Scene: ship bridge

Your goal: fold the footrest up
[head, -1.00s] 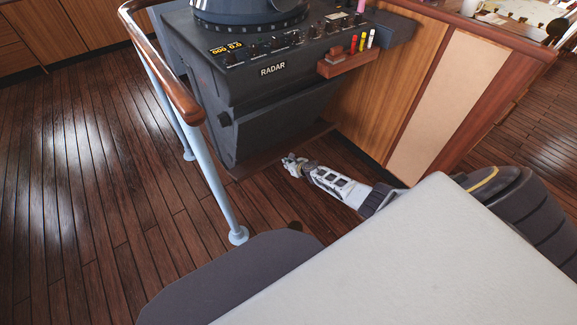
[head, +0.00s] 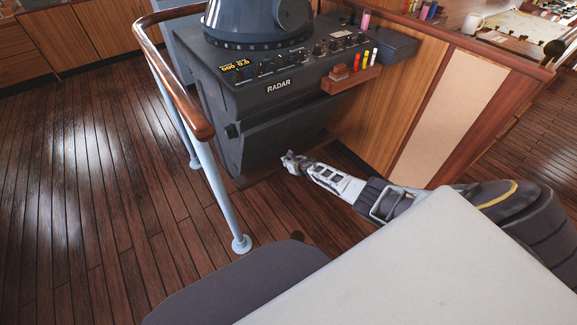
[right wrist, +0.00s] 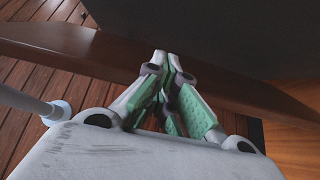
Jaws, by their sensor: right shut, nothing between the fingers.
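The footrest is a brown wooden board (head: 249,180) low at the foot of the radar console (head: 266,140). In the right wrist view the board (right wrist: 60,42) runs across the picture in front of the dark console, roughly level. My right gripper (head: 289,160) is shut and empty, with its fingertips at the board in the head view. In the right wrist view its green-padded fingers (right wrist: 168,60) overlap the board's middle and hide part of it. I cannot tell whether they touch it. My left gripper is not in view.
A pale blue post (head: 222,195) with a wooden handrail (head: 173,80) stands left of the console. A wood-panelled cabinet (head: 390,105) stands to the right. The plank floor (head: 100,200) is open on the left.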

